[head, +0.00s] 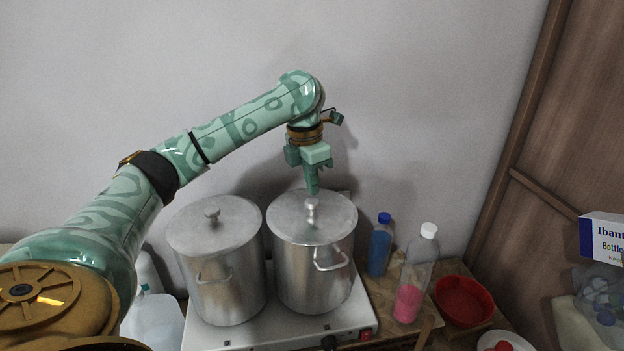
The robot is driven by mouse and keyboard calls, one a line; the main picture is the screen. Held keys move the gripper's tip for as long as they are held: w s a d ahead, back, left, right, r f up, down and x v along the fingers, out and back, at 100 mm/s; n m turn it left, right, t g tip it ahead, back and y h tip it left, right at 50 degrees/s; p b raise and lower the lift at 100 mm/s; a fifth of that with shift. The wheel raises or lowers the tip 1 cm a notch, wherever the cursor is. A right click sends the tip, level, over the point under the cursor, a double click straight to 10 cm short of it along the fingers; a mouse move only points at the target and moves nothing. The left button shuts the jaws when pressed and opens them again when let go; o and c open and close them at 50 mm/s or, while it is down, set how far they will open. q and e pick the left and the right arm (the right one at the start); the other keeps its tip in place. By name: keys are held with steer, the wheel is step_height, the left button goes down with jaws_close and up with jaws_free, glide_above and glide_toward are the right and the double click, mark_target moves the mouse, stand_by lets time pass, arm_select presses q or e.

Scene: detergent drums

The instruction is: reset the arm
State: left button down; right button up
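My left arm comes in from the left and reaches over the pots. My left gripper (313,190) points down at the lid knob (311,206) of the right metal pot (313,262). Its fingertips are at or just above the knob; I cannot tell whether they touch it. The fingers overlap from this angle, so their opening is not clear. The lid lies flat on the pot. My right gripper is not in view.
A second lidded metal pot (224,283) stands beside it on the hot plate (262,335). To the right are a blue bottle (380,248), a clear bottle with pink contents (410,290) and a red bowl (463,303). A white jug (155,322) stands at left. The wall is behind.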

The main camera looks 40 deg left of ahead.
arm_select(q)
steer(key=shift+f+b, duration=0.35)
steer(key=shift+f, duration=0.65)
step_height(320, 180, up, 3)
steer(key=p, duration=0.2)
steer(key=shift+f+p, duration=0.1)
steer(key=shift+p, duration=0.2)
steer(key=shift+r, duration=0.2)
step_height(320, 180, up, 4)
steer(key=shift+f, duration=0.1)
stand_by(0.6)
